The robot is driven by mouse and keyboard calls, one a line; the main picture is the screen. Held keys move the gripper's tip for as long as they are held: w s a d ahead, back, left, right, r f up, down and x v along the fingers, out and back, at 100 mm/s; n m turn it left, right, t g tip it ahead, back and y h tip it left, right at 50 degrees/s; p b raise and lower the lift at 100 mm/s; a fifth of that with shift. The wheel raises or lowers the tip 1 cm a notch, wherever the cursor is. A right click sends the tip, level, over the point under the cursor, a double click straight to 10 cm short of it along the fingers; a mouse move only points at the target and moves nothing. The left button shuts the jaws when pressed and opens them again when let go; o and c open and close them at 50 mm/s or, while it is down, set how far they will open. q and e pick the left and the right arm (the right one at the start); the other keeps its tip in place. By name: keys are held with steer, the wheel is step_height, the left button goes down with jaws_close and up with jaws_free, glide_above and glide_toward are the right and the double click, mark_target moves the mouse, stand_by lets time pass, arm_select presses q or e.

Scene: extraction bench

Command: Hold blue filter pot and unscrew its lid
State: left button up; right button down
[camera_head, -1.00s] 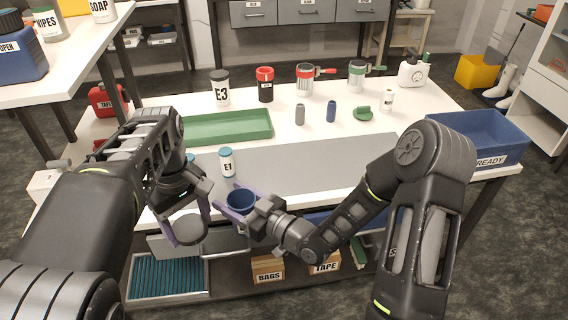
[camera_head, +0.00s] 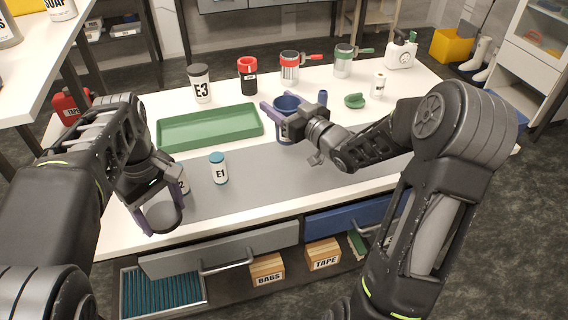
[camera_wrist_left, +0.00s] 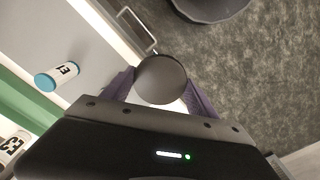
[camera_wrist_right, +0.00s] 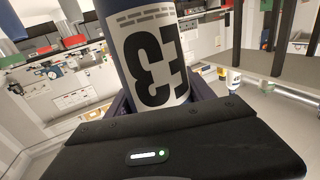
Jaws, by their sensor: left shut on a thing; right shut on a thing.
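The blue filter pot (camera_head: 287,104) is open at the top in the head view, its dark blue inside showing. My right gripper (camera_head: 283,122) is shut on it and holds it upright over the back of the grey mat, right of the green tray. In the right wrist view the pot (camera_wrist_right: 152,50) stands between the fingers with a white E3 label. My left gripper (camera_head: 160,220) is shut on a round dark grey lid (camera_head: 164,214), apart from the pot, at the bench's front left edge. The lid also shows between the fingers in the left wrist view (camera_wrist_left: 161,80).
A green tray (camera_head: 208,128) lies on the bench, with a small E1 bottle (camera_head: 218,168) in front. A white E3 pot (camera_head: 200,84), a red-lidded pot (camera_head: 248,78) and two handled grinders stand behind. The grey mat (camera_head: 245,185) has free room in front.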

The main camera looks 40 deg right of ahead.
arm_select(q)
steer(key=shift+w+f, duration=0.1)
steer(key=shift+w, duration=0.05)
arm_select(e)
steer(key=shift+w+a+f, duration=0.1)
steer(key=shift+w+f, duration=0.1)
steer(key=shift+f, duration=2.75)
steer(key=shift+f, duration=2.1)
arm_select(q)
steer(key=shift+f, duration=0.15)
arm_select(e)
steer(key=shift+f, duration=0.2)
steer(key=shift+c, duration=1.9)
jaws_free()
steer(key=shift+r, duration=0.15)
